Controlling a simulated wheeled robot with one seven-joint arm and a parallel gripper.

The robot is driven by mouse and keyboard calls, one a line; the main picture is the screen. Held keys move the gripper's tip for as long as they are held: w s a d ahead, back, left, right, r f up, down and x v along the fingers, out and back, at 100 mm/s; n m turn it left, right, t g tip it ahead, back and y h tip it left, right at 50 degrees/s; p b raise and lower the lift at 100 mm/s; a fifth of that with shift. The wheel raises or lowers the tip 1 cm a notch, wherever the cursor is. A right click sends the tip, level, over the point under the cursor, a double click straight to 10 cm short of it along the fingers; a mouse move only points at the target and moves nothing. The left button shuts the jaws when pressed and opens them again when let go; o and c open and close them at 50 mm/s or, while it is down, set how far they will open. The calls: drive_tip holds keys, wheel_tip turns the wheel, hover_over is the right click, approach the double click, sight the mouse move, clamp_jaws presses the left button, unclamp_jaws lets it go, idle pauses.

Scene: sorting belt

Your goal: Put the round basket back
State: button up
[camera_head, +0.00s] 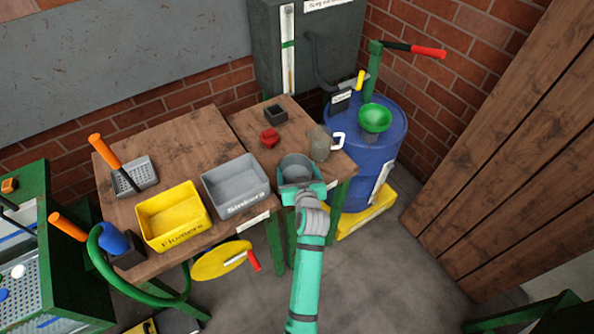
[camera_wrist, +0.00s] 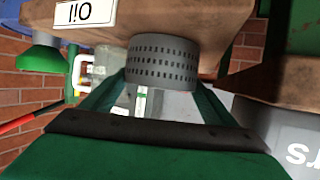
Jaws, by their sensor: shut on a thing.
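The round basket (camera_head: 296,166) is grey and open-topped. It appears at the front edge of the right wooden table (camera_head: 248,123). My teal gripper (camera_head: 302,187) is shut on it from the front, one finger on each side. In the wrist view the round basket (camera_wrist: 162,62) shows its perforated wall between the green fingers of my gripper (camera_wrist: 160,88), against the table edge. I cannot tell whether its bottom touches the table.
A grey-green jug (camera_head: 320,144) stands close behind the basket on the right. A red piece (camera_head: 270,137) and a small dark box (camera_head: 275,114) lie behind. Left are a grey bin (camera_head: 257,204), a yellow bin (camera_head: 177,238) and a square basket (camera_head: 143,172). A blue barrel (camera_head: 385,140) stands right.

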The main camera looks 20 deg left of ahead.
drive_tip(key=shift+f, duration=0.1)
drive_tip(key=o, duration=1.4)
